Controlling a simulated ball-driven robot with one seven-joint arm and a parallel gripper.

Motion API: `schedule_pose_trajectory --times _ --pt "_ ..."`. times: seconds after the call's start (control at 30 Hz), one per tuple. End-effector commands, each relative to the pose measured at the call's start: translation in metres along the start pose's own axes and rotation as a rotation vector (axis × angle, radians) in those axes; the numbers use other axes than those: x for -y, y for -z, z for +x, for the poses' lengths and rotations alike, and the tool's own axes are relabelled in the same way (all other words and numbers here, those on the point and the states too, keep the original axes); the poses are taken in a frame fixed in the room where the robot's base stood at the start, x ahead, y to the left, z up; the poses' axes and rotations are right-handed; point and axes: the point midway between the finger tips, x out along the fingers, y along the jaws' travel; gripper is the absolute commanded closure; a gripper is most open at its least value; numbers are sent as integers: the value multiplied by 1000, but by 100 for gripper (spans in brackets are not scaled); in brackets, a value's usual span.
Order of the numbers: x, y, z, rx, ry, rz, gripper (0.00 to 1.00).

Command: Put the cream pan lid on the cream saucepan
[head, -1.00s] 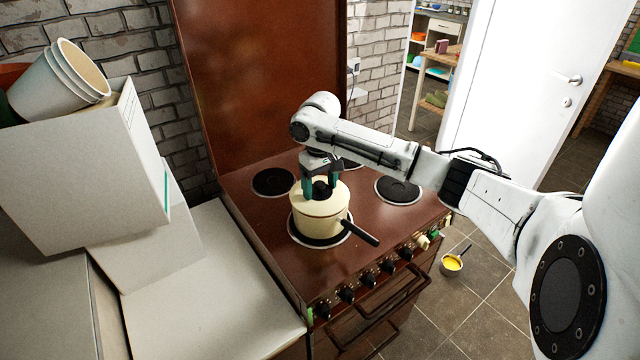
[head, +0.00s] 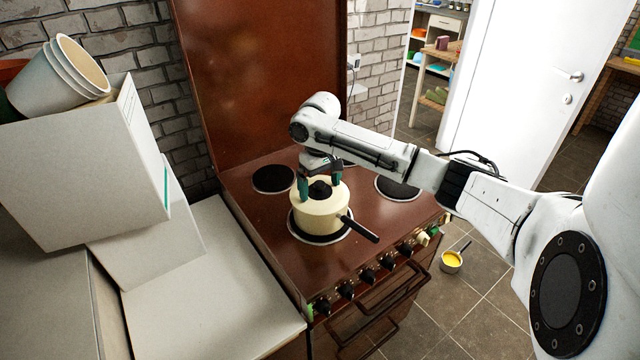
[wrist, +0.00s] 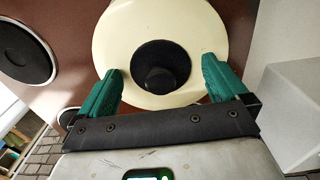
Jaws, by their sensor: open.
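The cream saucepan (head: 318,222) stands on the front left burner of the brown stove, its black handle pointing to the front right. The cream pan lid (head: 304,196) with its black knob lies on top of the saucepan and looks level. The lid fills the top of the wrist view (wrist: 115,45), its black knob in the middle. My gripper (head: 320,188) is open just above the lid, with its green fingers spread to either side of the knob and not touching it. The wrist view shows both fingertips (wrist: 162,75) apart, over the near part of the lid.
The other burners, such as the back left burner (head: 273,180) and the right burner (head: 398,188), are bare. White boxes (head: 80,165) with stacked cups stand on the counter at the left. A small pan with yellow contents (head: 451,261) is on the floor right of the stove.

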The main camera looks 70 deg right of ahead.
Motion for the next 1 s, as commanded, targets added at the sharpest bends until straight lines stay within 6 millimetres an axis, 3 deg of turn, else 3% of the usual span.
schedule_pose_trajectory --times 0.17,0.5,0.7,1.0 --pt "-1 1 -15 -3 -2 0 0" --pt "0 1 -86 -4 -1 -1 0" --pt "0 1 -117 -2 0 0 0" --pt "0 0 -131 0 0 0 0"
